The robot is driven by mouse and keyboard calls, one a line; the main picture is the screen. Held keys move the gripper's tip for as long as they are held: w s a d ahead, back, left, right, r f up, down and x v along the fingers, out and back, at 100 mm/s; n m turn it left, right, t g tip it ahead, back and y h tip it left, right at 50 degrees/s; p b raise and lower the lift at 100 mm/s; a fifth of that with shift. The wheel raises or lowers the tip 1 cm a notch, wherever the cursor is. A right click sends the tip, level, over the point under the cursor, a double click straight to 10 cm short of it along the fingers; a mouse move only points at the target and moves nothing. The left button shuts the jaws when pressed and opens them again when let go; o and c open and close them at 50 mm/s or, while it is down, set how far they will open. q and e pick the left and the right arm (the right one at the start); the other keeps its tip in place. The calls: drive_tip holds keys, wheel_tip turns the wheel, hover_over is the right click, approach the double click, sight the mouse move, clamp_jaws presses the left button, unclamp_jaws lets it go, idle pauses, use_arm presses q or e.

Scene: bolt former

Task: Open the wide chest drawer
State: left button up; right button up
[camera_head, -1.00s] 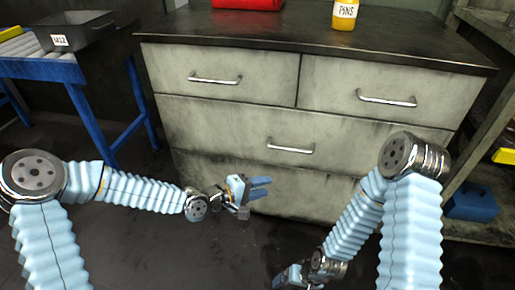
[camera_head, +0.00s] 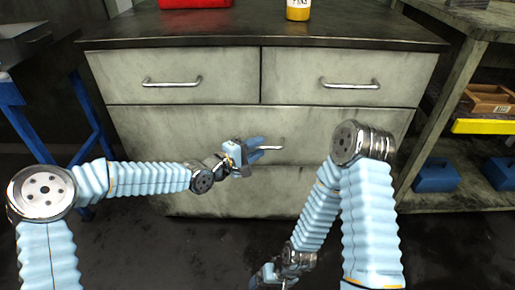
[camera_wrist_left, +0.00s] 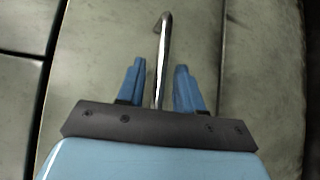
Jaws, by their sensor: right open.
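The grey chest has two small drawers on top and a wide drawer (camera_head: 150,124) below them. The wide drawer is closed, its front flush with the chest. Its metal bar handle (camera_head: 277,143) is partly hidden behind my left gripper (camera_head: 262,149). In the left wrist view the handle (camera_wrist_left: 163,55) runs between the two blue fingers of my left gripper (camera_wrist_left: 160,85), with gaps on both sides. That gripper is open. My right gripper (camera_head: 262,279) is open and low over the floor in front of the chest, away from the handle.
The upper left handle (camera_head: 172,83) and upper right handle (camera_head: 350,84) sit above. A red box (camera_head: 195,3) and yellow jar (camera_head: 298,10) stand on the chest top. A shelf with blue bins (camera_head: 436,176) stands right, a blue-legged table (camera_head: 20,115) left.

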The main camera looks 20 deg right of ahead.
use_arm(q)
drive_tip(key=shift+w+d, duration=0.15)
drive_tip(key=shift+d, duration=0.25)
clamp_jaws()
drive_tip(key=shift+f, duration=0.1)
